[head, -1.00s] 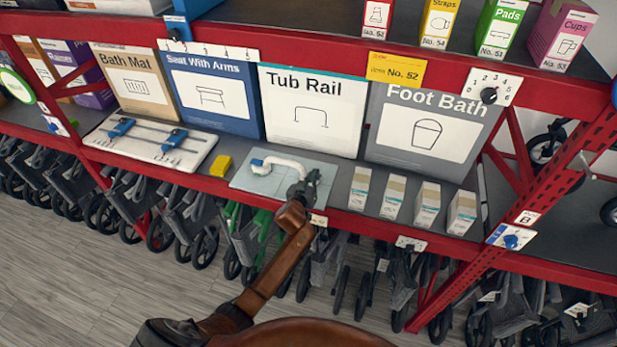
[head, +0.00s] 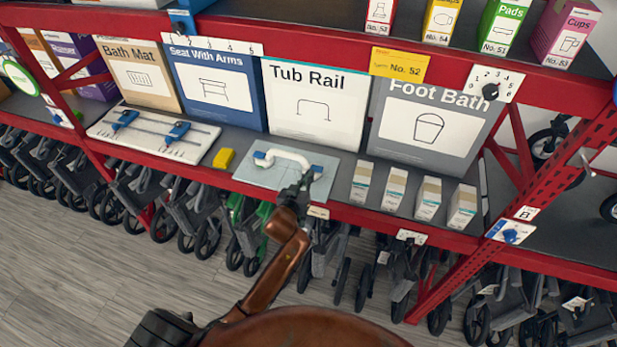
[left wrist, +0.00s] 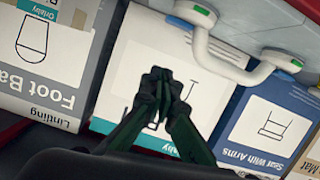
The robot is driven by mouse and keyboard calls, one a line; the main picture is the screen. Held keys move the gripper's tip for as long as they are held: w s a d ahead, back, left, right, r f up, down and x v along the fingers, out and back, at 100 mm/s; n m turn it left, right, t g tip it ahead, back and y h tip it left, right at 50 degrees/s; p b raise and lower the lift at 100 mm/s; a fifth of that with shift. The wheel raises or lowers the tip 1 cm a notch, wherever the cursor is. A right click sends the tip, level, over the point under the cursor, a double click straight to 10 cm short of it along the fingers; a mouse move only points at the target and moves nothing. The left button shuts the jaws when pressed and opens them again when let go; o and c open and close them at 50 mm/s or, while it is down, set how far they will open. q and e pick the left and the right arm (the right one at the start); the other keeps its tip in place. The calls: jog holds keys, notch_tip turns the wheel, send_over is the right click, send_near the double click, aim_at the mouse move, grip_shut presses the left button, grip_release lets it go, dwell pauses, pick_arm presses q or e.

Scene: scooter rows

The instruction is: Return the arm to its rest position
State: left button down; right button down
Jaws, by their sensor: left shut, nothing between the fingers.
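My left arm comes up from the bottom of the head view. Its dark left gripper (head: 303,185) is at the front edge of the shelf, just in front of a grey plate (head: 262,176) with a white curved handle with blue ends (head: 285,157). In the left wrist view the gripper's fingers (left wrist: 163,80) are together and empty. The white handle (left wrist: 245,70) shows there to the right of the fingers, apart from them in that picture. Whether the gripper touches the plate's edge cannot be told. My right gripper is not in view.
Boxes stand behind, including the Tub Rail box (head: 312,108) and Foot Bath box (head: 428,125). A slider panel (head: 150,135) and a yellow block (head: 223,159) lie left; small cartons (head: 395,188) stand right. Folded wheeled walkers fill the space under the red shelf edge (head: 350,212). Open floor (head: 60,270) is lower left.

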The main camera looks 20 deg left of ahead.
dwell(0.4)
pick_arm(q)
jog(key=s+a+f+g, duration=0.3)
jog(key=s+a+f, duration=0.1)
jog(key=s+f, duration=0.45)
jog(key=s+a+f+m+g, duration=0.1)
jog(key=s+f+g, duration=0.2)
jog(key=s, duration=0.8)
jog(key=s+a+f+m+g, duration=0.1)
jog(key=s+f+g, duration=0.2)
jog(key=s, duration=0.8)
jog(key=s+f+g, duration=0.2)
jog(key=s+g, duration=0.1)
jog(key=s, duration=0.7)
notch_tip(320, 180, down, 37)
jog(key=m+b, duration=0.1)
jog(key=b, duration=0.7)
jog(key=s+f+g+b, duration=0.1)
jog(key=s+f+b, duration=0.3)
jog(key=s+f, duration=0.6)
jog(key=s+f+g+b, duration=0.1)
jog(key=s+f+b, duration=0.3)
jog(key=s+f, duration=0.7)
notch_tip(320, 180, down, 6)
jog(key=shift+d+f+m+h, duration=0.25)
jog(key=shift+d+m+h, duration=0.05)
jog(key=shift+d, duration=0.1)
